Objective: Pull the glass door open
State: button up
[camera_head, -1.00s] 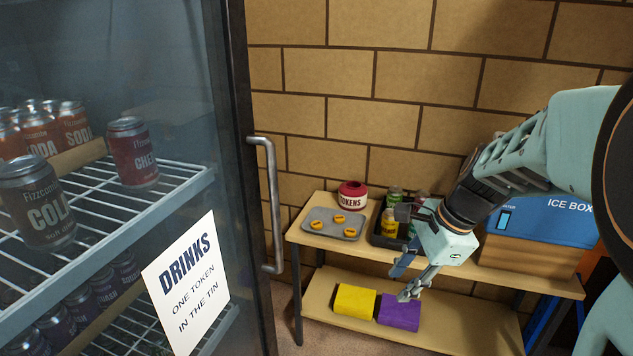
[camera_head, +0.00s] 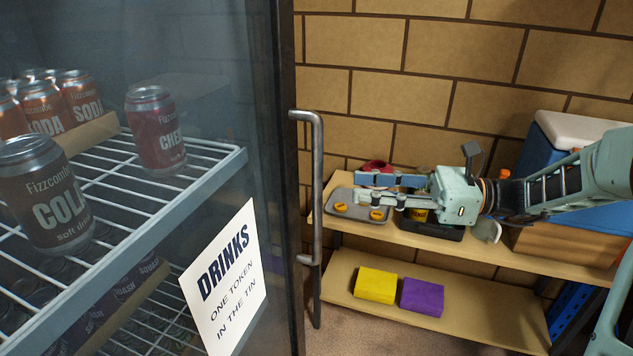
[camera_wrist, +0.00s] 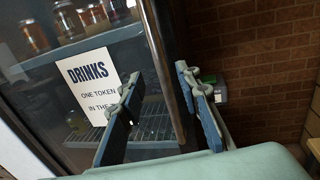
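The glass door (camera_head: 215,110) of the drinks fridge fills the left of the head view and looks shut. Its dark frame (camera_head: 284,200) carries a vertical grey bar handle (camera_head: 317,190). My gripper (camera_head: 345,188) is right of the handle in the picture, roughly level with its middle, fingers pointing left towards it. The fingers are apart with nothing visible between them. In the wrist view my gripper (camera_wrist: 155,85) also shows open, with the door (camera_wrist: 105,60) and its dark edge ahead.
A wooden shelf unit (camera_head: 345,290) stands along the brick wall behind my gripper. It bears a grey tray (camera_head: 345,197) with yellow tokens, a partly hidden red tin (camera_head: 376,165) and a blue ice box (camera_head: 535,160). Yellow (camera_head: 376,285) and purple (camera_head: 422,297) blocks lie on its lower shelf.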

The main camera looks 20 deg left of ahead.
jog(key=s+a, duration=0.1)
jog(key=a, duration=0.8)
jog(key=shift+a, duration=0.15)
jog(key=shift+s, duration=0.1)
jog(key=shift+c, duration=0.3)
grip_shut()
